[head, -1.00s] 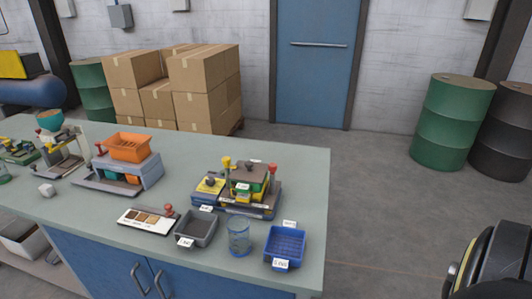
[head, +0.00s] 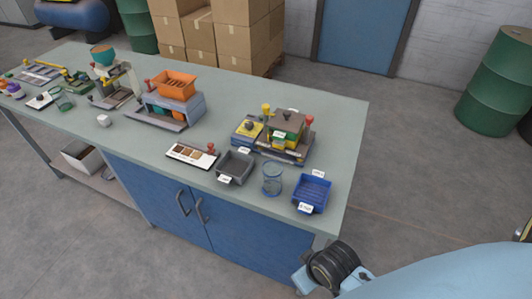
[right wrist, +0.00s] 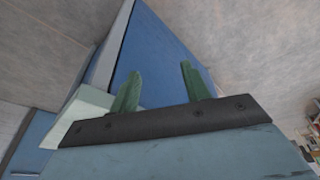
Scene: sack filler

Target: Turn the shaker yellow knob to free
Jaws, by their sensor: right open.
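The knob's exact setting is too small to read. My right gripper (right wrist: 160,70) shows in the right wrist view with its two green fingers apart and nothing between them. In the head view my right arm is at the lower right, below the bench's right end, clear of the shaker. My left gripper is not in view.
A grey tray (head: 236,168), a clear beaker (head: 272,180) and a blue tray (head: 312,194) stand in front of the shaker. An orange hopper (head: 177,86) stands to its left. The blue cabinet front (right wrist: 165,50) fills the middle of the right wrist view.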

